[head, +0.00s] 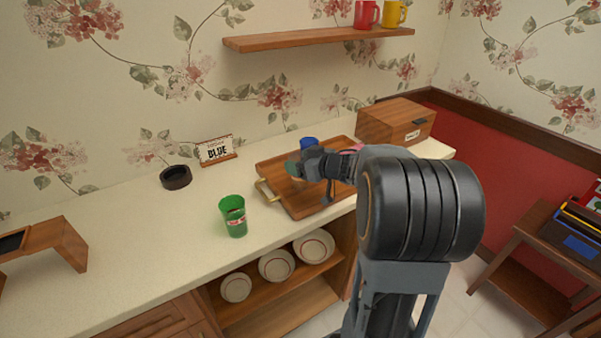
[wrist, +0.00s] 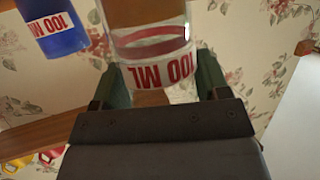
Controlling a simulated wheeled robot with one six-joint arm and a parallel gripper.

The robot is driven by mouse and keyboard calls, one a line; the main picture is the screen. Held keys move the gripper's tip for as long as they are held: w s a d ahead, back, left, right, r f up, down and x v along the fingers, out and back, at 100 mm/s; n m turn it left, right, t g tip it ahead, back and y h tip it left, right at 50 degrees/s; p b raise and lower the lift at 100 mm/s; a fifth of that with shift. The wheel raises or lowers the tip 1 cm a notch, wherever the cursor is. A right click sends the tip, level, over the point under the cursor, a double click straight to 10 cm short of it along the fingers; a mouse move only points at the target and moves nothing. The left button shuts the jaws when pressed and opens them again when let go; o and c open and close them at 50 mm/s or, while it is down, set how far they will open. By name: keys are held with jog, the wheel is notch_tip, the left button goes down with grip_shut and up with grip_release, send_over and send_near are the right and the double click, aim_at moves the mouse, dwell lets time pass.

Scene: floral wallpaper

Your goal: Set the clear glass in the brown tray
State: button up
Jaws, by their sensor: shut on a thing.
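A clear glass (wrist: 150,40) with red "100 ML" lettering is between the two green fingers of my gripper (wrist: 165,85) in the wrist view, and the gripper is shut on it. In the head view my gripper (head: 298,168) is over the left part of the brown tray (head: 302,206). The glass is hard to make out there, and I cannot tell whether its base touches the tray. The brown tray lies on the counter and has a brass handle at its left end.
A blue glass (head: 309,142) stands near the tray's back; it also shows in the wrist view (wrist: 52,25). A green cup (head: 234,215) stands left of the tray. A wooden box (head: 395,122) is behind right. A black bowl (head: 176,177) and sign (head: 216,151) stand left.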

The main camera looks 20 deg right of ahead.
jog(key=shift+w+f, duration=0.2)
jog(key=shift+f, duration=0.1)
jog(key=shift+f+b, duration=0.5)
jog(key=shift+f, duration=0.95)
jog(key=shift+f, duration=0.1)
jog(key=shift+f, duration=0.15)
jog(key=o, duration=1)
jog(key=shift+o, duration=0.2)
